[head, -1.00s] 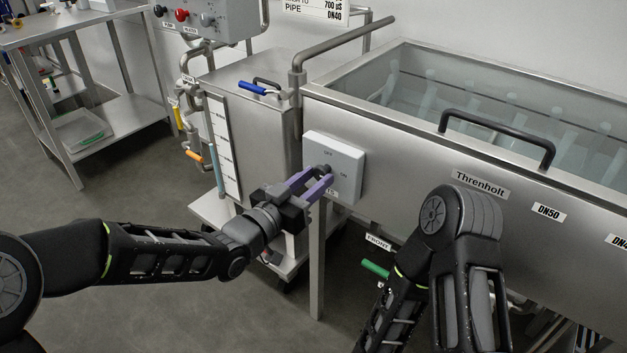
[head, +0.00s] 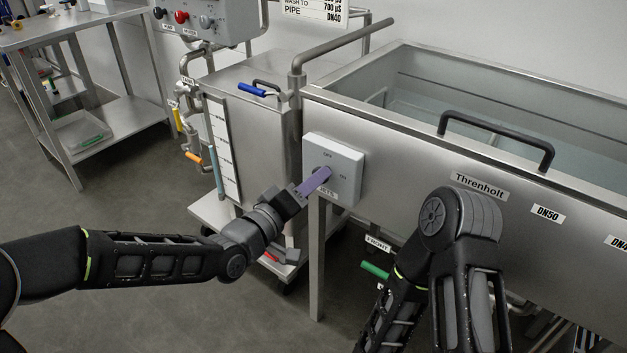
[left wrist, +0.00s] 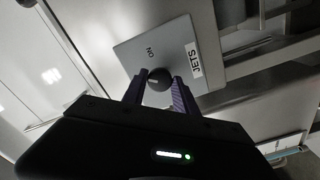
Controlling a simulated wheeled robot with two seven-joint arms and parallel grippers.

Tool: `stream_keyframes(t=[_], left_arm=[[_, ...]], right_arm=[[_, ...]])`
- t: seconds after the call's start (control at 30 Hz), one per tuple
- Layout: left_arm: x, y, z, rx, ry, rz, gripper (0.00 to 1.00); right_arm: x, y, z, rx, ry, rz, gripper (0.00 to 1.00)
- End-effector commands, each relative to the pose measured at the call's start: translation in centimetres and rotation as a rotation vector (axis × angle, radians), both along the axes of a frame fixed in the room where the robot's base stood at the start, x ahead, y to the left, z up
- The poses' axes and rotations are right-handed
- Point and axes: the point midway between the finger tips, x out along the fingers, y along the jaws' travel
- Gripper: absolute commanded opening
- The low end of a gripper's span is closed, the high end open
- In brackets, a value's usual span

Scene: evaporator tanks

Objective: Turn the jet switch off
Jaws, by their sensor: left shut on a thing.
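The jet switch (head: 346,160) is a light grey box on the tank's front left end, marked OFF at the top and ON at the right. Its round dark knob (left wrist: 158,78) shows in the left wrist view, near the ON mark and the JETS label (left wrist: 193,60). My left gripper (head: 322,176) has purple fingers, one on each side of the knob, and is shut on it. The fingers mostly hide the knob in the head view, and its exact pointing is hard to read. My right gripper is out of view.
The steel tank (head: 400,135) holds clear water with no plumes showing. A black handle (head: 500,135) sits on its front rim. A blue-handled valve (head: 252,89) is behind the switch, and a steel table (head: 100,140) stands at the far left.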

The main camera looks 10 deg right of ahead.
Motion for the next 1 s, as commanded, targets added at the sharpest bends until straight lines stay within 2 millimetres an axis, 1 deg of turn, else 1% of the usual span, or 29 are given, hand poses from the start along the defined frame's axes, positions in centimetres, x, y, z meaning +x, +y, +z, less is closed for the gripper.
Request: stream_keyframes(t=[0.3,0.5,0.73,1.0], left_arm=[[0.1,0.0,0.2,-0.194,0.232,0.002,0.0],[0.1,0.0,0.2,-0.296,0.355,0.002,0.0],[0.1,0.0,0.2,-0.373,0.446,0.002,0.0],[0.0,0.0,0.2,-0.403,0.483,0.001,0.0]], right_arm=[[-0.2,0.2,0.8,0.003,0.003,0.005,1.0],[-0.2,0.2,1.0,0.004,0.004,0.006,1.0],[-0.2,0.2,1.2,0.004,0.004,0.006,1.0],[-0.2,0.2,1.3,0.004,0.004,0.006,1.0]])
